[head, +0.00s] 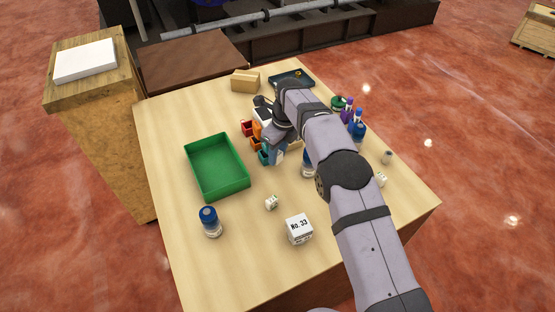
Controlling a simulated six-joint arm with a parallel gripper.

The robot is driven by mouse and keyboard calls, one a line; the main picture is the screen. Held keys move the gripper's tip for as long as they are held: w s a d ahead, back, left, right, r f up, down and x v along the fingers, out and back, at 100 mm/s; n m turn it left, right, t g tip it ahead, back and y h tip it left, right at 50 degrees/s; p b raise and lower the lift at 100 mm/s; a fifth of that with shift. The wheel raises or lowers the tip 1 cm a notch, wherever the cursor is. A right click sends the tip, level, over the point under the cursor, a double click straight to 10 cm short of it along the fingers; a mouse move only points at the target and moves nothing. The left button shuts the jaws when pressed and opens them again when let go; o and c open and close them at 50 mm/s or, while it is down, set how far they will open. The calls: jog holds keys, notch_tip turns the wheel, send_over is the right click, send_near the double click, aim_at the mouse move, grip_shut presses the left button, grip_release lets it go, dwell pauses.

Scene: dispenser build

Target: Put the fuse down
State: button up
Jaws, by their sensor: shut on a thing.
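My gripper (275,138) is low over the middle of the table, beside a stack of small coloured bins in red, orange and teal (255,141). My own wrist and forearm cover much of it from this view. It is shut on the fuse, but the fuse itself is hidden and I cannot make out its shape. I cannot tell whether the fuse touches anything below.
A green open tray (190,170) lies left of the bins. A blue-capped bottle (210,222), a small cube (271,202) and a white "No. 33" box (299,229) stand in front. A cardboard box (245,81) and dark tray (278,83) are behind. Bottles (358,131) crowd the right.

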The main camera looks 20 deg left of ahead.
aim_at(278, 161)
jog(key=shift+f+p, duration=0.6)
jog(key=shift+f, duration=1.1)
jog(key=shift+f, duration=0.1)
jog(key=o, duration=1)
notch_tip(278, 161, up, 12)
jog(key=d+b, duration=0.1)
jog(key=b, duration=0.2)
jog(key=shift+s+d, duration=0.35)
